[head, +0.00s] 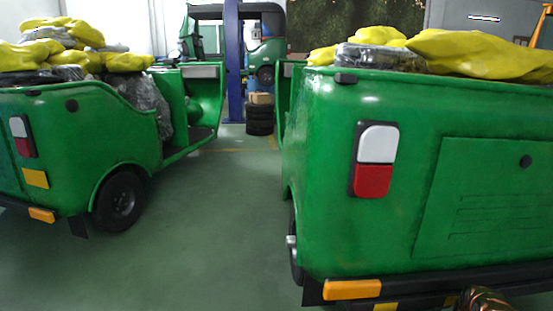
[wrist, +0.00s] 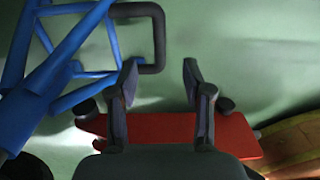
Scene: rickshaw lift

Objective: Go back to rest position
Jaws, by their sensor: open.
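My gripper (wrist: 160,78) shows in the wrist view with its two dark fingers apart and nothing between the fingertips. A red flat piece (wrist: 165,128) with dark round ends lies behind the fingers. I cannot tell how far apart they are. A dark bent bar (wrist: 157,35) shows just beyond the fingertips, near a blue tubular frame (wrist: 62,75) on the left. My gripper is not clearly visible in the head view.
A green rickshaw (head: 320,190) stands close on the right and another (head: 80,130) on the left, both loaded with yellow sacks. Open green floor (head: 190,230) lies between them. Stacked tires (head: 259,119) stand farther back by a blue post (head: 232,60).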

